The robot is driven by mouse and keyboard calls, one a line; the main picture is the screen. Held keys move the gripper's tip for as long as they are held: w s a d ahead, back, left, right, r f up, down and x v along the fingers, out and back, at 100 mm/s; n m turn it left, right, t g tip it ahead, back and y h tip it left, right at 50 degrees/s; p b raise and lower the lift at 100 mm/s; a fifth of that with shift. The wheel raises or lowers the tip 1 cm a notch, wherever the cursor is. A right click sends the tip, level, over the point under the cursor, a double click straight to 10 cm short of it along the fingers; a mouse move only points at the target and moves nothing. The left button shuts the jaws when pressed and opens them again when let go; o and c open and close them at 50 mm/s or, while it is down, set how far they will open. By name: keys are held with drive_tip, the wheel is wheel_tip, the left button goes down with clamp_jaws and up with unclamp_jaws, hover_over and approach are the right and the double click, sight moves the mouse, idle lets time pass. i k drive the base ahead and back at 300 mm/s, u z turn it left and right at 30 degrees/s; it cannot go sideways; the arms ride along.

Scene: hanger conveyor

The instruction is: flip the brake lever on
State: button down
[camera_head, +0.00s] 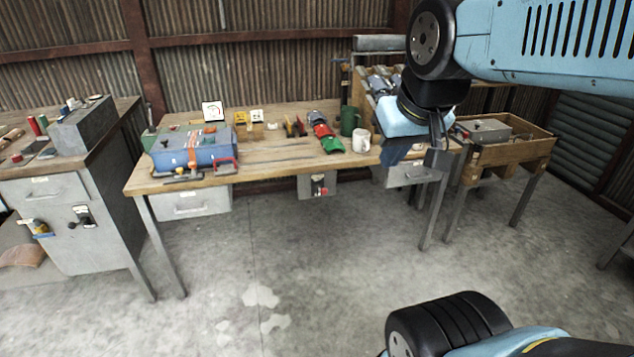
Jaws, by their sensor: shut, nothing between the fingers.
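A small grey box with a dark and red fitting (319,185) hangs under the front edge of the wooden bench. It may carry the brake lever, but it is too small to tell its position. A dark switch-like fitting (83,216) also shows on the left grey cabinet; I cannot tell which of the two is the lever. My gripper (438,160) is shut and empty. It points down in front of the bench's right end, well to the right of the hanging box and apart from it.
Grey drawers (190,203) hang below. A wooden tray table (510,152) stands right. The concrete floor (290,270) in front is clear.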

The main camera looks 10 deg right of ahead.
sight(324, 192)
drive_tip(key=z, duration=0.25)
drive_tip(key=i, duration=1.35)
drive_tip(key=u, duration=0.25)
